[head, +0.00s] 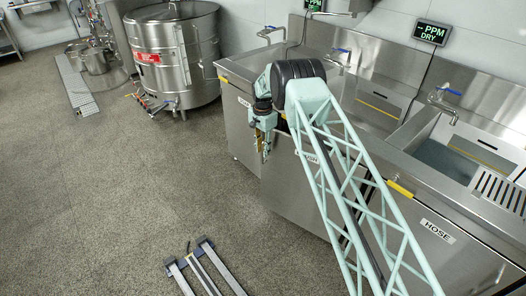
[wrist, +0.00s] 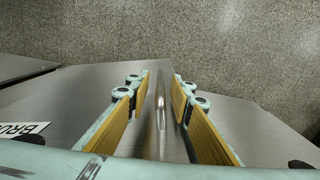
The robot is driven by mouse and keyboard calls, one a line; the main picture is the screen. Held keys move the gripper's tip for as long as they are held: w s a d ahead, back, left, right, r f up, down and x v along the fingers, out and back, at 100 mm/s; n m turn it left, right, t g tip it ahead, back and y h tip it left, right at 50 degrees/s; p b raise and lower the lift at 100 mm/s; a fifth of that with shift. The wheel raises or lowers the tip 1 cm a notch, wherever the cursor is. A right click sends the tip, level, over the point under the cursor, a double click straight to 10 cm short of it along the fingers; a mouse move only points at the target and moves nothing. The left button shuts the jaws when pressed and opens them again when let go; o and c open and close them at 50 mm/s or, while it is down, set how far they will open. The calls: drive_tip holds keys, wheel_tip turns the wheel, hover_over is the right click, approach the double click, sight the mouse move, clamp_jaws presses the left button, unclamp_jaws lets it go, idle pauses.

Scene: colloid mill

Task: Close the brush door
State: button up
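The brush door (head: 290,192) is a steel front panel in the middle of the sink row, its label partly hidden by my arm. It appears to stand out from the panel on its left; how far it is open is hard to tell. In the wrist view the door (wrist: 90,95) fills much of the picture, with the letters "BRU" at its left. A shiny bar handle (wrist: 161,112) runs between the two yellow-padded fingers of my gripper (wrist: 161,80). The fingers are apart, with a gap on each side of the handle. The gripper (head: 264,150) also shows in the head view, pointing down.
The sink row continues right to a panel labelled HOSE (head: 437,231). A steel tank (head: 175,60) stands at the back left. A grey metal frame (head: 205,272) lies on the floor in front. The floor (head: 120,190) between is clear.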

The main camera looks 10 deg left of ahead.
drive_tip(key=shift+r, duration=5.85)
